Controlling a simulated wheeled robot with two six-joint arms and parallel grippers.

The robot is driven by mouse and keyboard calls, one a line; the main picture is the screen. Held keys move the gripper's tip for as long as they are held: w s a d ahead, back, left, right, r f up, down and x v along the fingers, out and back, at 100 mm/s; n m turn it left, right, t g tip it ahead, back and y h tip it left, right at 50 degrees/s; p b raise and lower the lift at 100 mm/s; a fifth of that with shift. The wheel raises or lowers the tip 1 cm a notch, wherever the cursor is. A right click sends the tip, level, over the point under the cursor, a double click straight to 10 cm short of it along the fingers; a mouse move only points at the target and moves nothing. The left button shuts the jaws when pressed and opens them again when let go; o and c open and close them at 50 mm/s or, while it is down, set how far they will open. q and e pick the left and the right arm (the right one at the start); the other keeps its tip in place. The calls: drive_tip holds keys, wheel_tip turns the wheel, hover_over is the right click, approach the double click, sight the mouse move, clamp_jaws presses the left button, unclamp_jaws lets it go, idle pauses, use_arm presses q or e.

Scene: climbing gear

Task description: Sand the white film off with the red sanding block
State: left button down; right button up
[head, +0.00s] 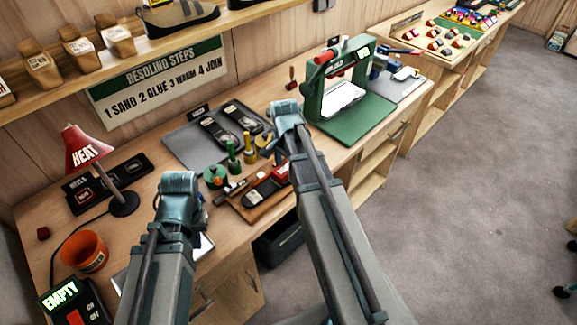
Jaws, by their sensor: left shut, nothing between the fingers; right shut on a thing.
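The red sanding block (280,173) shows under my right gripper (283,158), which is shut on it. The block is at the far end of a dark climbing shoe sole (258,193), touching or just above it; I cannot tell which. The shoe lies on a wooden board (246,215) near the bench's front edge.
A grey mat (180,141) holds two dark soles. A green press (343,90) stands right. A red heat lamp (83,150) and an orange pot (84,252) stand left.

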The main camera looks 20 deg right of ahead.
sight(273, 183)
drive_tip(key=shift+s+a+f, duration=0.1)
drive_tip(key=shift+s+a, duration=0.1)
drive_tip(key=shift+a, duration=0.3)
drive_tip(key=shift+s+a, duration=0.15)
drive_tip(key=shift+a, duration=0.35)
drive_tip(key=shift+s+a, duration=0.25)
drive_tip(key=shift+a, duration=0.5)
drive_tip(key=shift+s+a, duration=0.2)
drive_tip(key=shift+a, duration=0.5)
use_arm(q)
drive_tip(key=shift+r, duration=0.15)
use_arm(e)
drive_tip(key=shift+r, duration=0.2)
